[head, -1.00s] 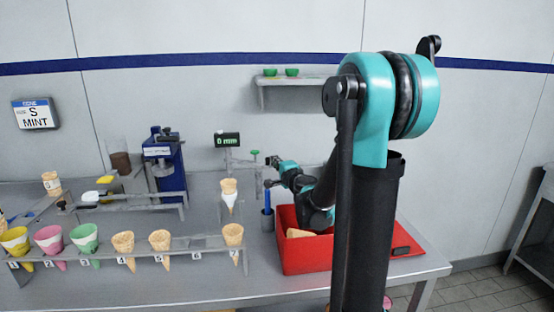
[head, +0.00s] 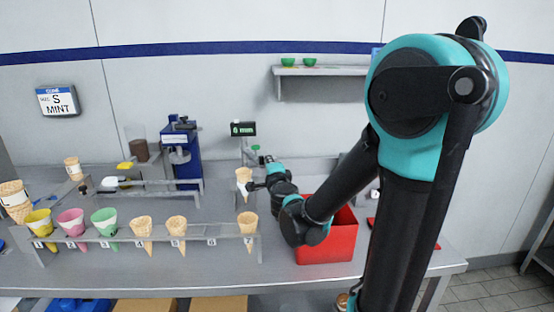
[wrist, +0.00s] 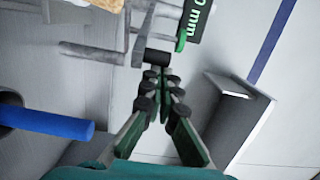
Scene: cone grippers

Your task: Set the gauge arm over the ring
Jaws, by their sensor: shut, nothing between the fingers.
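The gauge has a dark display reading 0 mm (head: 243,128) on a grey post. In the wrist view its display (wrist: 199,20) and a green part (wrist: 183,32) are near the top. A black knob (wrist: 157,57) on a grey bar, apparently the gauge arm, lies just past my fingertips. My gripper (wrist: 161,75) is shut and empty, close to this knob; I cannot tell whether they touch. In the head view my gripper (head: 252,187) is beside a wrapped cone (head: 243,178) in front of the gauge. The ring is not clearly visible.
A rack (head: 190,246) with several cones runs along the front. A red bin (head: 343,235) stands right of it, partly behind my arm. A blue rod (wrist: 45,122) lies left of my gripper in the wrist view. A wall shelf (head: 325,71) is above.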

